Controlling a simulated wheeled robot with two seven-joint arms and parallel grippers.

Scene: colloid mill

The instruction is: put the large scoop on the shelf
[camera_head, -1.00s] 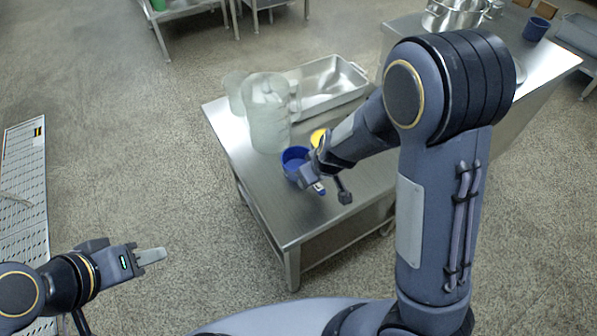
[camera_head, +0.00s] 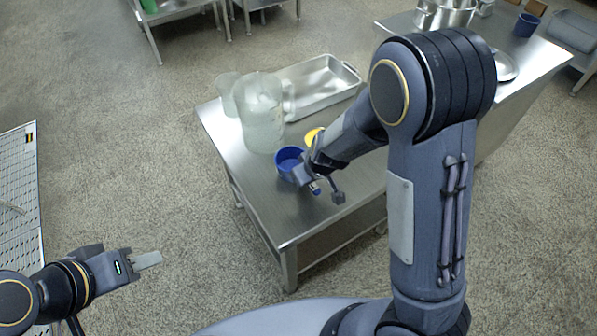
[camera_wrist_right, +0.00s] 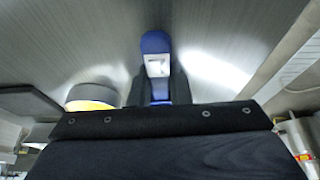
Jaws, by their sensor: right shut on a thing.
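The large scoop is blue; its round cup (camera_head: 289,163) shows over the steel table in the head view, left of my right gripper (camera_head: 314,184). My right gripper is shut on the scoop's handle, whose blue end (camera_wrist_right: 155,42) with a pale label shows between the fingers in the right wrist view. I cannot tell whether the scoop touches the table. My left gripper (camera_head: 148,260) is empty over the floor at lower left, and its finger gap is not clear. A white perforated surface (camera_head: 20,165) at the left edge may be the shelf; I cannot tell.
Clear jugs (camera_head: 262,125) and a steel tray (camera_head: 325,88) stand on the table (camera_head: 285,215) behind the scoop. A yellow item (camera_head: 313,134) sits close beside the scoop and my gripper. Another steel counter (camera_head: 545,62) holds pots at upper right. Floor at left is open.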

